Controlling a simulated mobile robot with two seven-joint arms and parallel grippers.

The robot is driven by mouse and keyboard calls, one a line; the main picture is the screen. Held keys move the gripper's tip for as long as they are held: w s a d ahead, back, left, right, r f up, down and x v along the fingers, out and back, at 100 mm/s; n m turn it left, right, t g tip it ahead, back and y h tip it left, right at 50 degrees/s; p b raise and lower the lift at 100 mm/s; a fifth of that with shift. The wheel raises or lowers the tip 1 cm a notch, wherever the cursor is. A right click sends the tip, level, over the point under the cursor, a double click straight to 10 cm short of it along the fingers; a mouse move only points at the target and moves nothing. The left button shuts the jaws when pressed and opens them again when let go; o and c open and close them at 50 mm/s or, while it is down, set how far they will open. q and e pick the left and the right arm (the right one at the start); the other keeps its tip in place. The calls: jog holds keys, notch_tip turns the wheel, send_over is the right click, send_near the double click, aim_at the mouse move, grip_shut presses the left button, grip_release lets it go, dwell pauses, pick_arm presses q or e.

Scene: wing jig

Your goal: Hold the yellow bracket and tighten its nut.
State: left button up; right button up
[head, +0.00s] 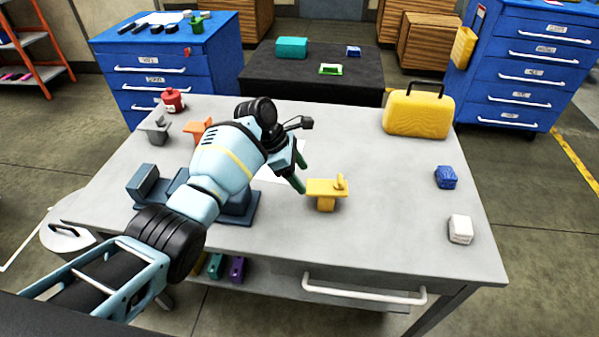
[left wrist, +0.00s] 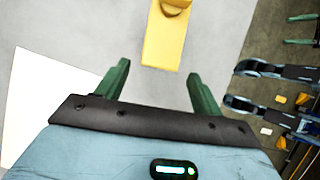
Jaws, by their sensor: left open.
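The yellow bracket (head: 320,187) stands on the grey table near its middle, with a flat top plate on a narrower foot. A small raised yellow piece (head: 340,182) sits at its right end; I cannot tell whether this is the nut. My left gripper (head: 299,173) is open and empty, just left of the bracket, its green fingers pointing down towards it. In the left wrist view, the bracket (left wrist: 165,38) lies ahead of the open left gripper (left wrist: 159,72), slightly beyond the fingertips, with its far end cut off by the top edge. My right gripper is not seen.
A blue-grey fixture (head: 238,208) stands partly behind my left arm. An orange bracket (head: 197,130), grey bracket (head: 155,130) and red container (head: 173,100) stand at the back left. A yellow case (head: 418,114), blue block (head: 446,177) and white block (head: 460,229) are right.

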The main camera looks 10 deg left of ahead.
aim_at(311, 186)
pick_arm(q)
jog(key=shift+x, duration=4)
jog(key=c, duration=1.1)
jog(key=shift+c, duration=0.4)
jog(key=shift+r, duration=0.3)
